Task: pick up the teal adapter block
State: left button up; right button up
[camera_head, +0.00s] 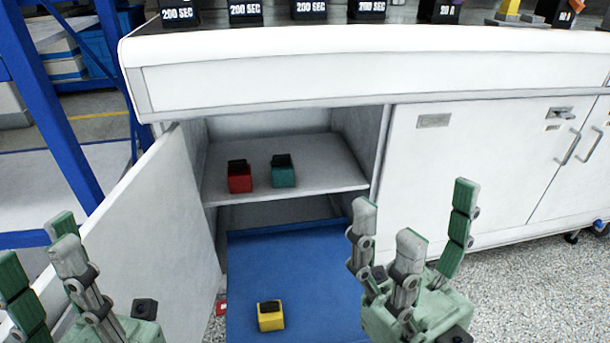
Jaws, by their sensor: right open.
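The teal adapter block (283,176) sits on the inner shelf of the open cabinet, with a black part on top. A red block (240,182) of like shape stands just left of it on the same shelf. My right gripper (415,225) is at the lower right, in front of the closed cabinet doors, with its fingers spread and nothing between them. It is nearer than the teal block and apart from it. My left gripper (50,255) is at the lower left, in front of the open door, fingers spread apart and empty.
The open cabinet door (165,215) stands on the left of the opening. The shelf (320,165) has bare room right of the teal block. A yellow block (270,316) lies on the blue surface (300,265) below. Black labelled blocks (246,10) line the worktop. A blue rack (45,100) is at left.

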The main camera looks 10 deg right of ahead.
aim_at(281, 165)
jog(key=i+l, duration=0.15)
jog(key=l, duration=0.35)
jog(key=i+l+u, duration=0.1)
jog(key=l, duration=0.35)
jog(key=i+l, duration=0.1)
jog(key=l, duration=0.4)
jog(key=i+l+u, duration=0.1)
jog(key=l, duration=0.4)
jog(key=i+l, duration=0.15)
jog(key=l, duration=0.3)
jog(key=u, duration=0.05)
